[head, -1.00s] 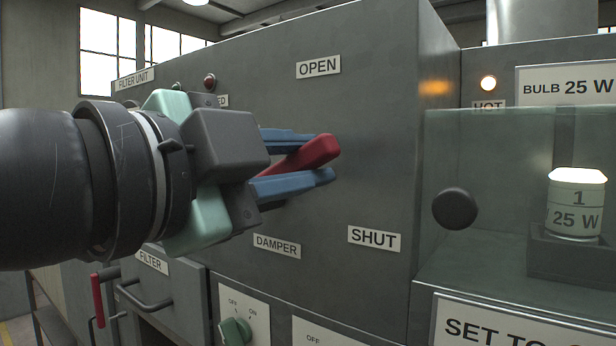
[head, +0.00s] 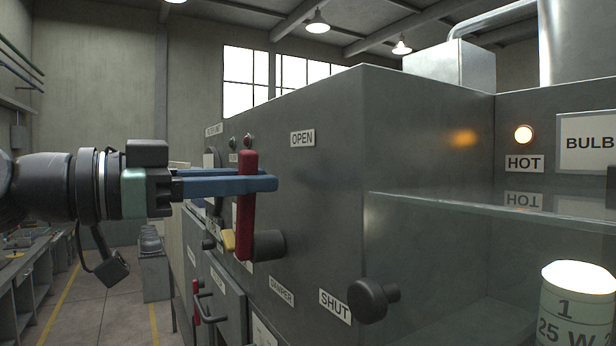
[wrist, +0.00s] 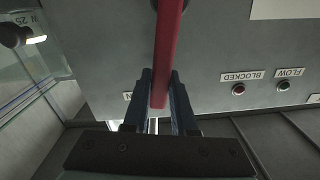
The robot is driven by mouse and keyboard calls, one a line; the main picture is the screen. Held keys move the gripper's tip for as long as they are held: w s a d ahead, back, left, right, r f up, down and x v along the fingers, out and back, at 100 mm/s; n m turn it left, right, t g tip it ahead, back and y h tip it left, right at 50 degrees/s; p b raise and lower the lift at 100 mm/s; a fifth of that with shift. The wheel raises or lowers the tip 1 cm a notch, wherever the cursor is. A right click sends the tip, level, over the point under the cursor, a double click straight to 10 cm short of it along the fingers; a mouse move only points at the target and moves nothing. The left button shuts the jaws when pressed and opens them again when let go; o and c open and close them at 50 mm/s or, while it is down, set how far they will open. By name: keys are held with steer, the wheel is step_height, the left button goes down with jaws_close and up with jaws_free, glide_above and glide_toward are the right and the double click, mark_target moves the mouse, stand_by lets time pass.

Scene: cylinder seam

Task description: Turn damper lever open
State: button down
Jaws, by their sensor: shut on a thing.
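The red damper lever (head: 245,205) stands nearly upright on the grey cabinet face, its upper end to the left of the OPEN label (head: 302,139). In the wrist view the red lever (wrist: 169,50) runs between the two fingers (wrist: 160,98). The SHUT label (head: 335,306) and DAMPER label (head: 281,291) are lower right of the hub.
A dark round knob (head: 370,300) sticks out near the cabinet's right edge.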

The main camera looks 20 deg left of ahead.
steer(key=shift+w+a+f+n, duration=0.2)
steer(key=shift+w+a+n, duration=0.4)
steer(key=shift+n, duration=0.5)
steer(key=shift+f, duration=0.1)
steer(key=c, duration=0.7)
jaws_free()
steer(key=shift+w, duration=0.1)
steer(key=shift+a+r, duration=0.1)
steer(key=shift+r, duration=0.1)
steer(key=b+v, duration=0.6)
steer(key=v, duration=0.7)
